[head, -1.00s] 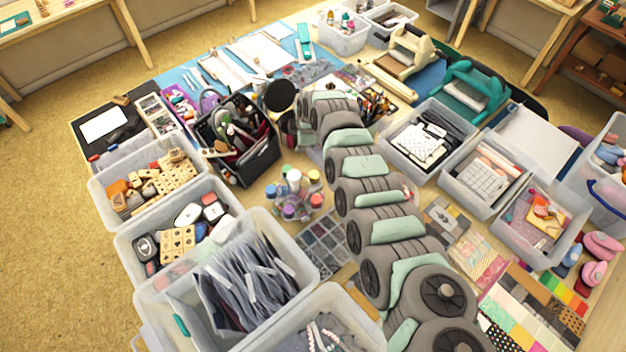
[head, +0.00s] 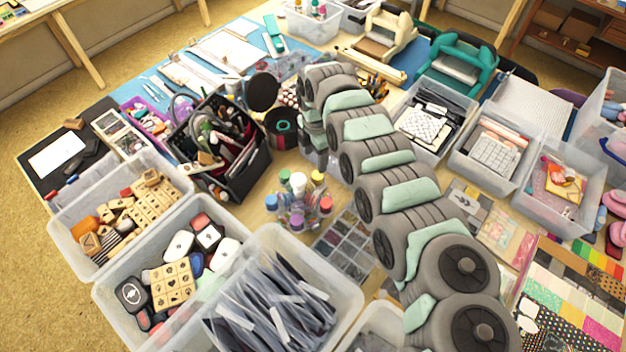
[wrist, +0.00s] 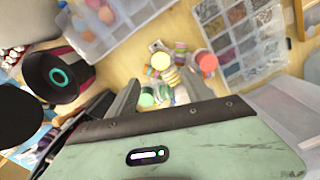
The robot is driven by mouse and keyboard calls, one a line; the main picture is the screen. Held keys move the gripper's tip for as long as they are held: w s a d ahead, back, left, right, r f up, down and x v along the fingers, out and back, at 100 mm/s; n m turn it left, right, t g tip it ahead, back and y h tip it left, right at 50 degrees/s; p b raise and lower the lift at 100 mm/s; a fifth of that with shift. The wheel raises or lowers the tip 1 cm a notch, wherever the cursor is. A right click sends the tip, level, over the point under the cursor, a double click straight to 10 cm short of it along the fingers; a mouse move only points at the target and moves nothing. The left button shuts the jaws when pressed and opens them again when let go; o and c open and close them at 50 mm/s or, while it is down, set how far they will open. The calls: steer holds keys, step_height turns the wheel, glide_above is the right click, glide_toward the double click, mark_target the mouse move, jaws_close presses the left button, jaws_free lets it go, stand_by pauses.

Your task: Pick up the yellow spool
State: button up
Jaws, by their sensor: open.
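A yellow-topped round piece, which looks like the yellow spool (wrist: 161,61), stands in a cluster of small coloured pieces in the wrist view. A yellow top (head: 318,177) also shows at the right of a cluster in the head view; I cannot tell whether it is the same piece. My gripper (wrist: 160,76) is open, its two fingers pointing toward the cluster, with the yellow piece between and just beyond the fingertips. Nothing is held. In the head view my arm hides the gripper.
An orange-topped piece (wrist: 207,62) and a green one (wrist: 147,97) crowd the yellow one. A compartment tray (wrist: 240,40) lies right of the cluster. A dark cup with a teal ring (wrist: 58,76) stands left. In the head view a black caddy (head: 240,165) and clear bins (head: 100,262) surround the cluster.

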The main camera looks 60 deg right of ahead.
glide_above(317, 175)
steer(key=f, duration=0.4)
steer(key=shift+w+a+f, duration=0.1)
steer(key=shift+w+a, duration=0.1)
steer(key=shift+a, duration=0.1)
steer(key=f, duration=0.1)
steer(key=f+b, duration=0.1)
steer(key=f, duration=0.1)
steer(key=f+b, duration=0.1)
steer(key=f, duration=0.1)
steer(key=shift+s+d+f, duration=0.15)
steer(key=shift+s+d, duration=0.1)
steer(key=shift+c, duration=0.5)
jaws_close()
